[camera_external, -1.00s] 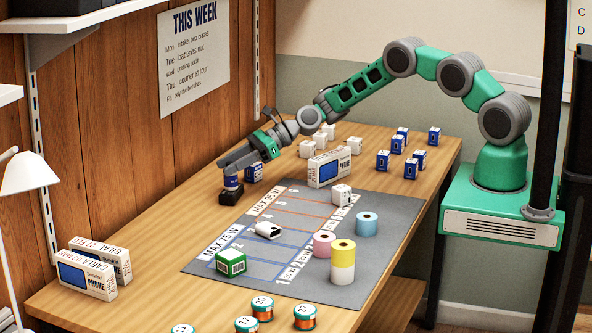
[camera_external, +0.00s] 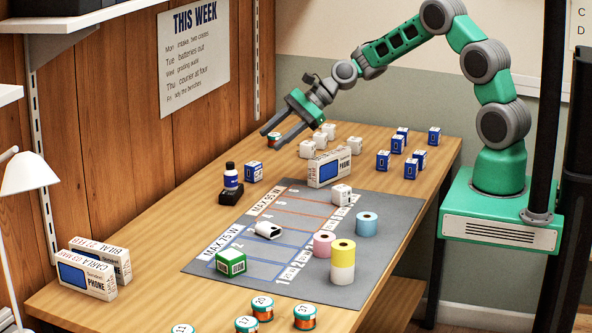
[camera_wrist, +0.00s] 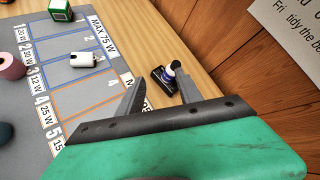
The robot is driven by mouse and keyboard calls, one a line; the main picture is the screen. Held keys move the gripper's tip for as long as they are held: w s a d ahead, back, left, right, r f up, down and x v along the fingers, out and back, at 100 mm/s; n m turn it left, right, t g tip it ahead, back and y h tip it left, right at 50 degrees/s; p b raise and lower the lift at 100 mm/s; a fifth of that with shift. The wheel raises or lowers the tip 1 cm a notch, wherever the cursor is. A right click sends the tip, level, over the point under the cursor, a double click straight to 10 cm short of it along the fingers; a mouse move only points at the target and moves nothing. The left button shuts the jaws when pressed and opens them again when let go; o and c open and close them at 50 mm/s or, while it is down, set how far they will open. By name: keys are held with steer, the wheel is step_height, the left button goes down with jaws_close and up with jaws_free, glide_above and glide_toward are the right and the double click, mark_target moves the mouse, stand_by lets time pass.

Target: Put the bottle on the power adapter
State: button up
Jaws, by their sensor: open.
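The bottle (camera_external: 231,178), dark blue with a white label and black cap, stands upright on a black block (camera_external: 230,197) that looks like the power adapter. The block lies on the table left of the grey mat. My gripper (camera_external: 271,139) is open and empty, up and to the right of the bottle, clear of it. In the wrist view, the bottle (camera_wrist: 169,74) and the black block (camera_wrist: 164,84) show beyond the open fingers (camera_wrist: 158,77). The block's underside is hidden.
A blue-and-white box (camera_external: 254,172) stands right beside the bottle. A phone box (camera_external: 328,168) stands behind the grey mat (camera_external: 388,215), which carries several rolls and small boxes. White cubes (camera_external: 307,149) stand farther back.

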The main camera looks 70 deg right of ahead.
steer(key=s+a+r+n+g+h, duration=0.25)
steer(key=s+r+n, duration=0.25)
steer(key=s+n, duration=0.45)
steer(key=s+d+n+h, duration=0.2)
steer(key=s+n, duration=0.3)
steer(key=s, duration=0.6)
steer(key=s+d+r+n+g+h, duration=0.1)
steer(key=s+d+n+h, duration=0.1)
steer(key=s+n, duration=0.4)
steer(key=s+h, duration=0.1)
steer(key=s, duration=0.4)
steer(key=shift+r, duration=0.3)
steer(key=shift+g, duration=0.25)
